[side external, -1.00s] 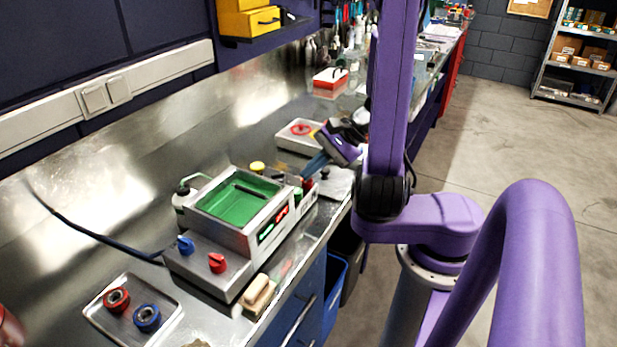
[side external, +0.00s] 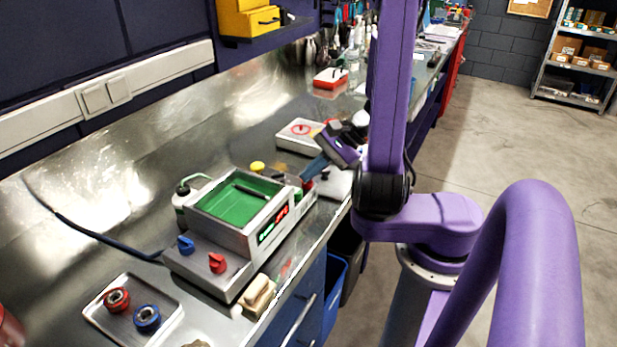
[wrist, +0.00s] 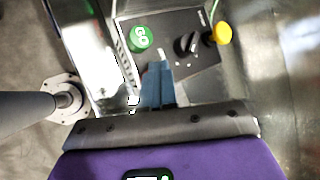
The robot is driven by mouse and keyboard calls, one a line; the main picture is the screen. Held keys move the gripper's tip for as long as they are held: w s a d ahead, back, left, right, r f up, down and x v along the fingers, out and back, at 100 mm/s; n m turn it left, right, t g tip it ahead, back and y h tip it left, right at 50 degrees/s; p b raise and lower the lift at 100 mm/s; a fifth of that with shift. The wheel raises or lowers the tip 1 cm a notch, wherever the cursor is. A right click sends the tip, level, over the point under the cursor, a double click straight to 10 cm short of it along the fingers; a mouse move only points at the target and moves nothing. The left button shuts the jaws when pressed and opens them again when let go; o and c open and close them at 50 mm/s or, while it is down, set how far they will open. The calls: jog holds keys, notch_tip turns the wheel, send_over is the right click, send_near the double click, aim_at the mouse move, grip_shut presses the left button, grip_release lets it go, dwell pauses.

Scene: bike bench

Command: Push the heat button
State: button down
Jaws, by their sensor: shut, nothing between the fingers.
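The metal bath unit (side external: 210,265) stands on the bench, with green liquid (side external: 235,198) in its basin and a lit green and red display (side external: 272,225) on its side. My gripper (side external: 308,172) is shut and empty, tilted down over the panel at the unit's far end. In the wrist view its blue fingers (wrist: 160,75) point at the dark panel (wrist: 190,65). A green button with white lettering (wrist: 141,38) lies left of the fingertips. A black knob (wrist: 187,44) and a yellow button (wrist: 222,33) lie to the right. I cannot tell which control is labelled heat.
A tray (side external: 107,322) with red and blue rings lies in front. A white box (side external: 299,136) stands behind the gripper. A sponge-like block (side external: 258,294) sits by the bench edge.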

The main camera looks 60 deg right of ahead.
aim_at(311, 182)
jog(key=shift+r, duration=3.25)
